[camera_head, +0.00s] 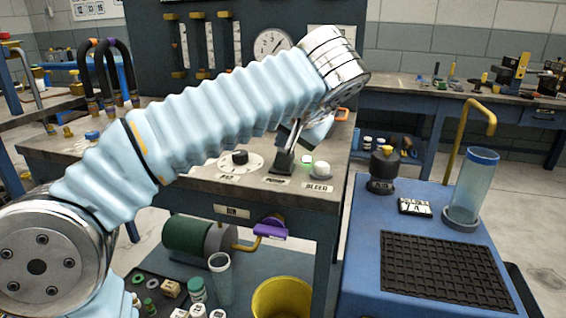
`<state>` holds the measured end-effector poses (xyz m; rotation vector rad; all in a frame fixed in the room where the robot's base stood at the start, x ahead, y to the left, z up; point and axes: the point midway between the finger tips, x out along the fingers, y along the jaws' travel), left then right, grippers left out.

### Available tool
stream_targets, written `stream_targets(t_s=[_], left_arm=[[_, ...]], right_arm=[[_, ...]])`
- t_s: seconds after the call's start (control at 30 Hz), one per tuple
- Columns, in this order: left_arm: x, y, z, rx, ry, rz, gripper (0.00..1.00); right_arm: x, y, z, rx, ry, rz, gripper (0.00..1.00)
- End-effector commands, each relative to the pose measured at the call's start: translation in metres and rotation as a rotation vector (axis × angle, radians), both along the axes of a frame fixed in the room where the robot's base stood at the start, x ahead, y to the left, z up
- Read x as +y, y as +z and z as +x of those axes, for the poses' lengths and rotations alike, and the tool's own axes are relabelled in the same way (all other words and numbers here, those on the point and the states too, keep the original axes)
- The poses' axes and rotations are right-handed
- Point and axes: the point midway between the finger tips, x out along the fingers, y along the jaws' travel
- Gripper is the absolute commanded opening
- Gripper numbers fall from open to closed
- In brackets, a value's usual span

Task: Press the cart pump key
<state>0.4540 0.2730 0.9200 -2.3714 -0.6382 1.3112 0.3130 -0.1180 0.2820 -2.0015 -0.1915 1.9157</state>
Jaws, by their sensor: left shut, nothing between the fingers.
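My left arm, in a pale blue sleeve, reaches across the cart from the left. My left gripper (285,157) is shut and points down at the cart top, just above the label reading PUMP (276,181). Its dark tips overlap the spot where the pump key would be, so I cannot make out the key clearly or tell whether the tips touch it. A white round key (321,168) labelled BLEED stands to the right. My right gripper is not in view.
A black knob (240,157) on a pale dial sits left of the tips. A gauge (271,43) is on the panel behind. A blue cart (362,222) with a black mat and a clear cylinder (472,187) stands at right. A yellow bucket (281,298) is below.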

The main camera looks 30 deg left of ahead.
Motion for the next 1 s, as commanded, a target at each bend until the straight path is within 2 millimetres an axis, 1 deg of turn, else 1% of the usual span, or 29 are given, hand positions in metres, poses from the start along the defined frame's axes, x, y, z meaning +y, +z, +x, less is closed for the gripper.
stream_targets(t_s=[0.53, 0.8, 1.0], left_arm=[[0.0000, -0.0002, 0.0000, 0.000, 0.000, 0.000, 0.00], [-0.0002, -0.0093, -0.0001, 0.000, 0.000, 0.000, 0.00], [-0.0002, -0.0087, -0.0001, 0.000, 0.000, 0.000, 0.00]], right_arm=[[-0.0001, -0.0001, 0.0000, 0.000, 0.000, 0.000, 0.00], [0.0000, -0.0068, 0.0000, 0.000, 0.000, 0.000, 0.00], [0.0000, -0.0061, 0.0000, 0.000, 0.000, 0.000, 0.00]])
